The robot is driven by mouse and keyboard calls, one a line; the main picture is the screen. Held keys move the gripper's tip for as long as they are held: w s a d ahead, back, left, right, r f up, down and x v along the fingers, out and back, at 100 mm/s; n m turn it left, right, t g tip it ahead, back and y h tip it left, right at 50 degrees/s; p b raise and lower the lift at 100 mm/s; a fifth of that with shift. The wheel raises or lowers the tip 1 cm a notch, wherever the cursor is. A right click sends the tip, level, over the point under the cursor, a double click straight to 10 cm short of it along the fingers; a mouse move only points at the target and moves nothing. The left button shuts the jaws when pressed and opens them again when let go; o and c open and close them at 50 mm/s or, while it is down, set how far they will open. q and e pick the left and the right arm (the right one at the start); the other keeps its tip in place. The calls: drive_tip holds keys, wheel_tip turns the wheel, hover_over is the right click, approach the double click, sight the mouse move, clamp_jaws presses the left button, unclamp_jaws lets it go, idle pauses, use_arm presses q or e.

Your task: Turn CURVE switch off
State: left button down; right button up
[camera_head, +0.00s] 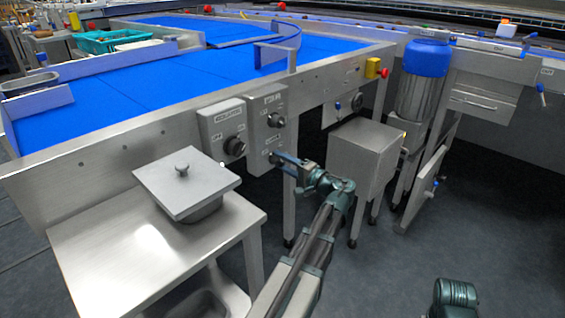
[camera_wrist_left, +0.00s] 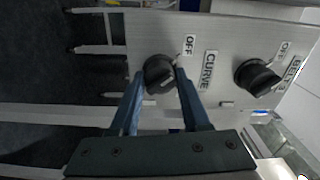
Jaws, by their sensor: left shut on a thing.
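The CURVE switch is a round black knob (camera_wrist_left: 158,70) on a grey panel, with OFF and CURVE labels beside it in the left wrist view. My left gripper (camera_wrist_left: 161,80) has one finger on each side of this knob and is shut on it. In the head view my left gripper (camera_head: 284,160) reaches the lower part of the grey switch box (camera_head: 268,105), and its fingers hide the knob there. I cannot tell the knob's exact pointer direction.
The BELT 3 knob (camera_wrist_left: 257,77) is close beside the CURVE knob. Another switch box (camera_head: 220,122) with a black knob (camera_head: 235,146) stands left of it. A steel table (camera_head: 110,255) with a lidded pan (camera_head: 185,183) is at lower left. A steel cabinet (camera_head: 362,160) stands right.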

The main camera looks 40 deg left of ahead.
use_arm(q)
drive_tip(key=shift+s+n, duration=0.1)
drive_tip(key=shift+n, duration=0.4)
drive_tip(key=shift+c, duration=1.8)
unclamp_jaws()
drive_tip(key=s+d, duration=0.1)
drive_tip(key=d, duration=1.2)
drive_tip(key=shift+d, duration=0.4)
